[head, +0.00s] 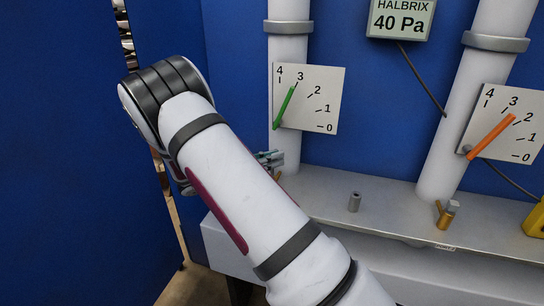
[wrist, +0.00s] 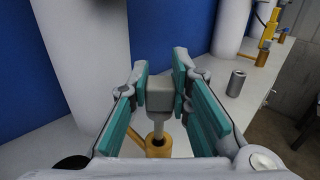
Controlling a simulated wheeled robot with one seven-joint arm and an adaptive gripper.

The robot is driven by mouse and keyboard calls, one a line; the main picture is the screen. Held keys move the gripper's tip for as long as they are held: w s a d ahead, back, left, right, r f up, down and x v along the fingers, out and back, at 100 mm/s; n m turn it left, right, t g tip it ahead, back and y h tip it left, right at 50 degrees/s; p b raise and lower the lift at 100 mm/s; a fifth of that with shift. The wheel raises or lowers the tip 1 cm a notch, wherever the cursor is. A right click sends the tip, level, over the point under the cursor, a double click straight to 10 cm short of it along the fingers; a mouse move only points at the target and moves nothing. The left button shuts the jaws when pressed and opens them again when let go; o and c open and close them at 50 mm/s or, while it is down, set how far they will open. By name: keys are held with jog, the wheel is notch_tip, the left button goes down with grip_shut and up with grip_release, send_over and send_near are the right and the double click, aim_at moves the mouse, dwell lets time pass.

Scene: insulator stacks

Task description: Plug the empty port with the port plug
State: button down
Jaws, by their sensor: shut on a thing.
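My gripper (wrist: 165,92) is shut on the port plug, between its teal pads. The port plug (wrist: 163,101) has a grey, blocky head and a pale stem pointing down. A brass port (wrist: 157,148) with a dark round opening lies directly below, and the stem's lower end meets this opening in the picture. How deep the stem sits is unclear. In the head view my gripper (head: 270,158) is beside the base of the left white pipe, mostly behind my arm, which hides the plug and most of the brass port there.
The left pipe (head: 287,50) rises close to my gripper. A grey cylinder (head: 355,201) stands on the shelf (head: 385,208) to the right. Another brass fitting (head: 445,220) with a grey head sits by the right pipe (head: 450,125). Blue walls stand behind and left.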

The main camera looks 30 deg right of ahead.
jog(key=shift+f+b, duration=0.6)
jog(key=shift+f, duration=1.5)
jog(key=c, duration=1.4)
grip_release()
jog(key=shift+a, duration=0.15)
jog(key=w+a, duration=0.1)
jog(key=a, duration=1)
jog(key=shift+w+a, duration=0.25)
jog(key=shift+a, duration=0.1)
